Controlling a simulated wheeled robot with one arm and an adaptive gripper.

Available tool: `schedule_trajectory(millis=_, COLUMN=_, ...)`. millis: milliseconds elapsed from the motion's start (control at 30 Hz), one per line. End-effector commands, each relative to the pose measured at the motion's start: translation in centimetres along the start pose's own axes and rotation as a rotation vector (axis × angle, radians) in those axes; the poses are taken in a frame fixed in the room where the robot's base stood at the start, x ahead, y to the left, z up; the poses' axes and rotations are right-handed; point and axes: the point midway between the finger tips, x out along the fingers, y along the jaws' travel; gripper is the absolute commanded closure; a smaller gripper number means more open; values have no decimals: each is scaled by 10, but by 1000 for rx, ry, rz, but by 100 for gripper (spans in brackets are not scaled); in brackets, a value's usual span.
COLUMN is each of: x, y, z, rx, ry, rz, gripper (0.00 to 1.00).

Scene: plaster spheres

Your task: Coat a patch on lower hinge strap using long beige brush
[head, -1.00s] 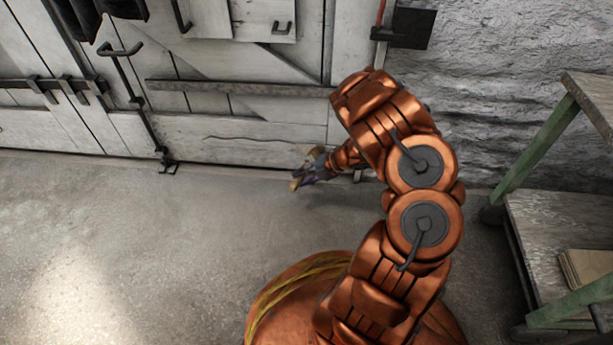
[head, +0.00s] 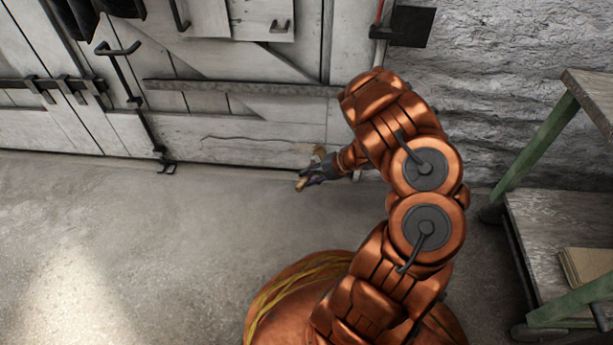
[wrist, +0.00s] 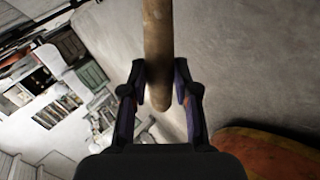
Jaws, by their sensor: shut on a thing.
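The lower hinge strap (head: 240,88) is a long dark grey horizontal band across the lower part of the white plank door. My gripper (head: 311,174) is low in front of the foot of the door, below the strap's right part and apart from it. It is shut on the long beige brush (head: 302,184). In the wrist view the brush (wrist: 157,45) is a thick tan stick running from between the fingers (wrist: 160,92) out of the top edge. Its rounded end shows just below the fingertips. The bristles cannot be made out.
A green-legged shelf (head: 545,145) with a grey board (head: 550,225) stands at the right. A dark latch rod (head: 135,100) runs down the door at the left. A dark plate (head: 411,27) is on the wall at the right. The concrete floor (head: 150,230) is clear at the left.

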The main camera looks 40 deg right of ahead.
Motion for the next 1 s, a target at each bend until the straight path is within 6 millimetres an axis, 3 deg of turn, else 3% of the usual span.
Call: schedule_trajectory(millis=1000, x=23, y=19, z=-6, rx=-1, ry=0, rz=0, gripper=100)
